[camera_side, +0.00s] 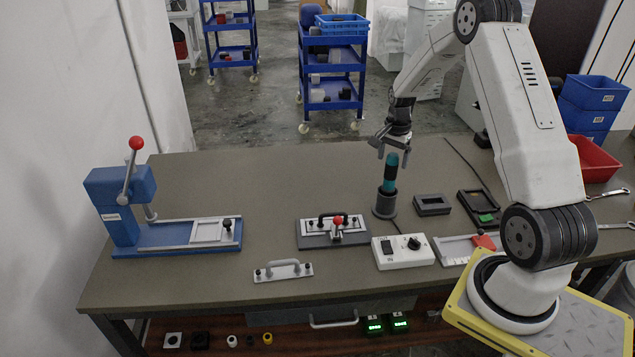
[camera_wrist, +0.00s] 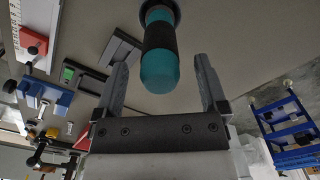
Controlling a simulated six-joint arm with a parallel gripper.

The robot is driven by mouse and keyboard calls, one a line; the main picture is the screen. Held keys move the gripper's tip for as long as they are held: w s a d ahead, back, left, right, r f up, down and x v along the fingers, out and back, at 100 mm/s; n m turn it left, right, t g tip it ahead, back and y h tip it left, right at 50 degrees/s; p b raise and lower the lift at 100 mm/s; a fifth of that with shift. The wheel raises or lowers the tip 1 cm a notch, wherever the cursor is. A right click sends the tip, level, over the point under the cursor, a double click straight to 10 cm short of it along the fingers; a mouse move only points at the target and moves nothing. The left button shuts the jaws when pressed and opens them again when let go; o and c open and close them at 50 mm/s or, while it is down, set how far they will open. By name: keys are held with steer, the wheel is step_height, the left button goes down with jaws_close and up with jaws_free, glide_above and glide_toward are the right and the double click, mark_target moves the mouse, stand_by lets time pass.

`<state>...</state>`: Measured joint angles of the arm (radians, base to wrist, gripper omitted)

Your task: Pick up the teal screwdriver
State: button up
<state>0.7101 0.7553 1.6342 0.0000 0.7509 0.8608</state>
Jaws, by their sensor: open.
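The teal screwdriver (camera_side: 391,172) stands upright, handle up, in a dark round holder (camera_side: 384,204) on the bench. Its handle is teal with a dark grip band; its lower part is hidden in the holder. My gripper (camera_side: 389,148) is just above the handle's top in the side view, pointing down. In the wrist view the screwdriver handle (camera_wrist: 159,66) lies between my two spread fingers (camera_wrist: 163,88), with a gap to each. My gripper is open and empty.
A white control box (camera_side: 403,252) and a clamp fixture (camera_side: 333,230) stand in front of the holder. A dark frame block (camera_side: 432,205) is close on its right. A blue press (camera_side: 160,210) stands at the left. The bench behind the holder is clear.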

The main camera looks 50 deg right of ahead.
steer(key=shift+f, duration=0.3)
jaws_close()
stand_by(0.4)
